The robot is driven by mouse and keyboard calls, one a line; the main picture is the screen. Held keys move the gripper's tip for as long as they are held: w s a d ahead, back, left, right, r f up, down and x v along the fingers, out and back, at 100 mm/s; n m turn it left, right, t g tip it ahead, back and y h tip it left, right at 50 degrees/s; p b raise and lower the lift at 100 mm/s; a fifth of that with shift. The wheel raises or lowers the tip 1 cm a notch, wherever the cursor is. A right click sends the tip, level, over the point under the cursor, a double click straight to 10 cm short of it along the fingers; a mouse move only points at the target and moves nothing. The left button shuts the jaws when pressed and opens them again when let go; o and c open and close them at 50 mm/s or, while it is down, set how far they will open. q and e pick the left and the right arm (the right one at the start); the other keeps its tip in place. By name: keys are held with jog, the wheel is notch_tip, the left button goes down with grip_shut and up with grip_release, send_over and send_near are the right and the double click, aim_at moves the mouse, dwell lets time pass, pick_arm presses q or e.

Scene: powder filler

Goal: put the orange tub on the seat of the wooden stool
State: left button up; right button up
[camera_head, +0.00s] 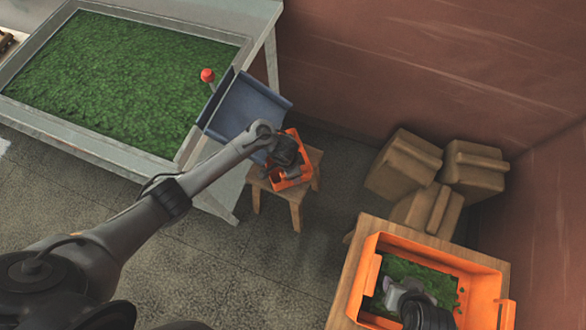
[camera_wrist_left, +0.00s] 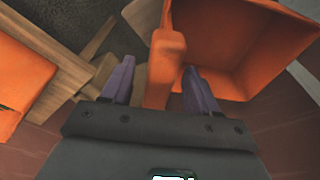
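A small orange tub (camera_head: 302,150) is at the wooden stool (camera_head: 314,160), over its seat in the head view. My left wrist hides much of the tub, so I cannot tell whether it rests flat on the seat. In the left wrist view the tub (camera_wrist_left: 245,40) looks empty inside. My left gripper (camera_wrist_left: 157,70) has its purple fingers on either side of the tub's thick orange grip. A gap shows beside the left finger, so it looks open around it. My right gripper (camera_head: 393,291) is over a larger orange tub (camera_head: 480,270); its finger opening is unclear.
The larger tub holds green leaves (camera_head: 440,283) and stands on a wooden surface (camera_head: 352,275). A table with a green-filled tray (camera_head: 110,70) and a blue-grey chute (camera_head: 247,105) stands behind the stool. Brown sacks (camera_head: 403,165) lie by the wall. The floor (camera_head: 285,260) between is clear.

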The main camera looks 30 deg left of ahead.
pick_arm(q)
notch_tip(320, 180, up, 11)
jog(key=s+a+p, duration=0.1)
jog(key=p, duration=0.5)
jog(key=s+d+r+n+t, duration=0.2)
jog(key=s+d+r+t, duration=0.1)
jog(key=s+d+r, duration=0.15)
jog(key=s+a+r+n, duration=0.2)
jog(key=s+a+r, duration=0.2)
jog(key=s, duration=0.4)
jog(key=s+a+r+n+y, duration=0.1)
jog(key=s+a+r+n, duration=0.1)
jog(key=s+a+r, duration=0.2)
jog(key=s+p, duration=0.1)
jog(key=s, duration=0.2)
jog(key=shift+s+a+r+n+g, duration=0.15)
jog(key=shift+s+n+g, duration=0.15)
jog(key=shift+s+g, duration=0.1)
notch_tip(320, 180, up, 25)
jog(key=p, duration=2.4)
jog(key=shift+f, duration=0.2)
